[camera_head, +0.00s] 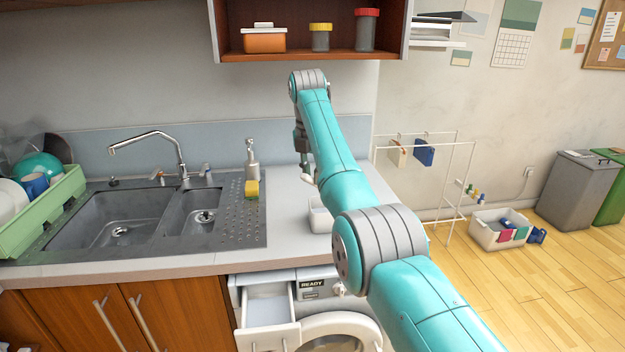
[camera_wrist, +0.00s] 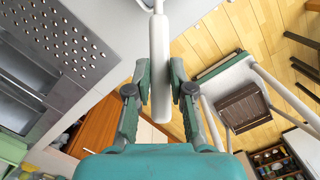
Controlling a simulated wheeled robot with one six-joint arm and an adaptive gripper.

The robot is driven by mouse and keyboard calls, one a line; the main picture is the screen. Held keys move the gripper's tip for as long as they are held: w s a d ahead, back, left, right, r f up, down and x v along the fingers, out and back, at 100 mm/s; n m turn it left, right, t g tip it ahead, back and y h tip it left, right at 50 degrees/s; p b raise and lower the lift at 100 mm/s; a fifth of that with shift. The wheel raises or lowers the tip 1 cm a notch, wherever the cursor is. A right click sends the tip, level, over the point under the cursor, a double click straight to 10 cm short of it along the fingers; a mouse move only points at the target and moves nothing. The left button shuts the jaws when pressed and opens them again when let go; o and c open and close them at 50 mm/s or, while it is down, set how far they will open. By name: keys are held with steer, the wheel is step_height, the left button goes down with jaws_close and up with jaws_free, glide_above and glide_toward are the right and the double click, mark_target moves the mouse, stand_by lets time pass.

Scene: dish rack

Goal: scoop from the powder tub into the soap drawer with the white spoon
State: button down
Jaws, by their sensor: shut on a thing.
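My gripper (camera_wrist: 158,90) is shut on the handle of the white spoon (camera_wrist: 159,50). The spoon's bowl end is cut off by the top edge of the wrist view, and what it holds cannot be seen. In the head view my gripper (camera_head: 303,150) is above the counter, with a bit of the white spoon (camera_head: 307,179) below it. The white powder tub (camera_head: 318,222) stands on the counter below my gripper, partly hidden by my arm. The soap drawer (camera_head: 267,311) is pulled open at the front of the washing machine, below the counter edge and left of my arm.
A wooden shelf (camera_head: 300,57) hangs above the counter. The round washer door (camera_head: 335,335) is below the soap drawer. A white drying rack (camera_head: 455,175) stands at right.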

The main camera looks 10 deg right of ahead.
steer(key=s+a+f+t+h, duration=0.3)
steer(key=s+f+t, duration=0.1)
steer(key=f, duration=0.1)
steer(key=shift+s+a+f+t+h, duration=0.25)
steer(key=shift+s+f+t+h, duration=0.05)
steer(key=shift+f+t+h, duration=0.1)
stand_by(0.5)
stand_by(0.4)
